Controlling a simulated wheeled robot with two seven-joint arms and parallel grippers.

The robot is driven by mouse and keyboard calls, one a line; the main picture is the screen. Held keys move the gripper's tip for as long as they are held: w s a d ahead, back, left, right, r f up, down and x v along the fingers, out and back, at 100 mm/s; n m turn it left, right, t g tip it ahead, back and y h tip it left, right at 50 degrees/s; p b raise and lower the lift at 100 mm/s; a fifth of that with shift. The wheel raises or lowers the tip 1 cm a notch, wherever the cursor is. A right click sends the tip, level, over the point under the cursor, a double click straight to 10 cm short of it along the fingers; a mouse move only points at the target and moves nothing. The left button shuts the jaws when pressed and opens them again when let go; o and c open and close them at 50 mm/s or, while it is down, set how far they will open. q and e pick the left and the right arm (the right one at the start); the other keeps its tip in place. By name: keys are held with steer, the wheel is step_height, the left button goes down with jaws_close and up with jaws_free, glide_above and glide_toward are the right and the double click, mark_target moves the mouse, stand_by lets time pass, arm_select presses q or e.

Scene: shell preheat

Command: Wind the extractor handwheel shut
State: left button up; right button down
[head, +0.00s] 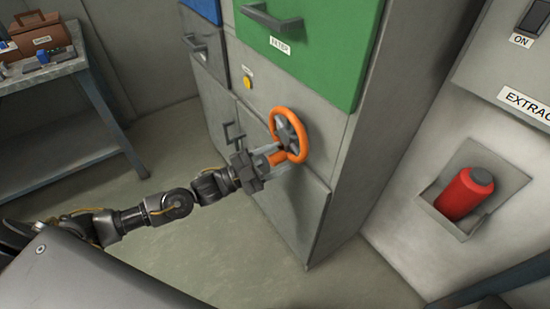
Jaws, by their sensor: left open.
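The orange handwheel (302,139) with a grey hub and spokes is mounted on the front of the grey cabinet, below the green drawer. An orange handle (277,158) sticks out from its lower left rim. My left gripper (273,160) reaches in from the left, with its pale fingers around or beside this handle. The left gripper is open; I cannot tell if a finger touches the handle. My right gripper is not in view.
The cabinet (296,205) has a green drawer (310,40), a yellow button (247,83) and dark handles. A red cylinder (464,193) sits in a wall pocket at right. A workbench (45,76) with a brown toolbox (40,35) stands at left. The floor between is clear.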

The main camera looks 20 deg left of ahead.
arm_select(q)
jaws_close()
stand_by(0.3)
steer(key=shift+d, duration=0.1)
